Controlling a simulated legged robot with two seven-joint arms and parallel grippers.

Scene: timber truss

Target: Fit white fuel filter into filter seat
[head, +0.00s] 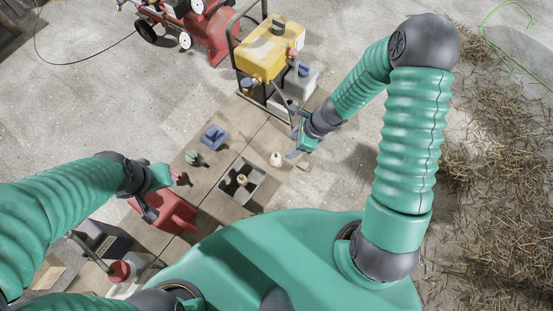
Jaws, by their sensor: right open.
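A small white piece (276,158), which looks like the fuel filter, stands upright on the brown board, left of my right gripper. My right gripper (294,139) is open and empty, just above and right of the white piece, not touching it. A grey square tray (257,193) with a small tan and dark fitting (241,180) inside lies left of and below the white piece. I cannot tell whether this fitting is the filter seat. My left gripper (165,182) is over the left part of the board by a red can; its jaws are unclear.
A yellow-tanked machine (269,50) in a dark frame stands at the board's far end. A blue piece (213,136) and a green piece (192,157) sit on the board. A red can (173,211) is near my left gripper. Straw (500,190) covers the floor at right.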

